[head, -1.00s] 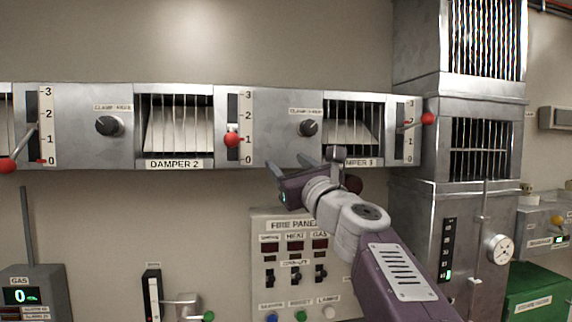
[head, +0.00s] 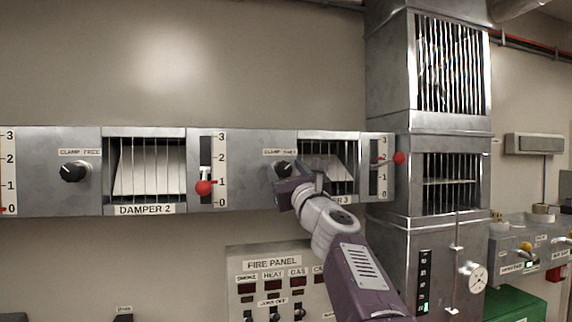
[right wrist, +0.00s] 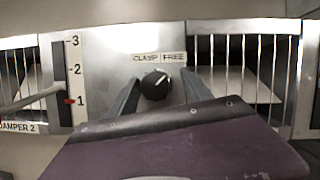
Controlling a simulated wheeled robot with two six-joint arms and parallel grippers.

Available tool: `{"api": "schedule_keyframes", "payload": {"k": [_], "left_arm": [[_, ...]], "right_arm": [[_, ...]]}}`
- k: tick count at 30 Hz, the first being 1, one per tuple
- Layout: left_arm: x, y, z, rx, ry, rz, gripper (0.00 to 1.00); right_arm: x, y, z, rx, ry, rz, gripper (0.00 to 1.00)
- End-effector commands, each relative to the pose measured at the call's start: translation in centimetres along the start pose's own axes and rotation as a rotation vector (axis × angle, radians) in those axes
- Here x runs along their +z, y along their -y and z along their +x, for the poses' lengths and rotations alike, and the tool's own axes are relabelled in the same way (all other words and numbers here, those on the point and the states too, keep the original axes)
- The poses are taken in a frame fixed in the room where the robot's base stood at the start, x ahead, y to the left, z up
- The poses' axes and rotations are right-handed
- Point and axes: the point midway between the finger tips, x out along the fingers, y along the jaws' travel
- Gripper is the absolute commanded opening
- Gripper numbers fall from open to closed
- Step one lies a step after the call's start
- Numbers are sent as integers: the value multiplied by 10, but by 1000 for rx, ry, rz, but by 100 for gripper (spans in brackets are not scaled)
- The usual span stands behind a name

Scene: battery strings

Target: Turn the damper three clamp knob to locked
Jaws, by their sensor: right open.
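The damper three clamp knob (head: 283,169) is a small black round knob on the grey duct panel, left of the damper three grille (head: 340,162). In the right wrist view the knob (right wrist: 156,84) shows a pale pointer mark tilted up to the right, under a label (right wrist: 158,58) reading CLAMP FREE. My left gripper is not in view.
Damper three's red-tipped lever (head: 399,158) sticks out right of its grille. Damper two's lever (head: 204,187) is to the left of the knob. The fire panel (head: 272,280) is below my right arm. A metal duct column (head: 390,100) stands on the right.

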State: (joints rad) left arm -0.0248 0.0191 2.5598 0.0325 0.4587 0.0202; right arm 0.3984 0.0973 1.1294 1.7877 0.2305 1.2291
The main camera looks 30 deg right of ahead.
Motion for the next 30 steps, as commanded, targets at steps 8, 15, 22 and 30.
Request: {"api": "schedule_keyframes", "payload": {"k": [8, 15, 22, 30], "left_arm": [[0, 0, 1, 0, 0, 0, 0], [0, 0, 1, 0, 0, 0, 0], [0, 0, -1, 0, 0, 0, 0], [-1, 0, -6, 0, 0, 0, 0]], "right_arm": [[0, 0, 0, 0, 1, 0, 32], [0, -1, 0, 2, 0, 0, 0], [-1, 0, 0, 17, -1, -44, 0], [0, 1, 0, 86, -2, -213, 0]]}}
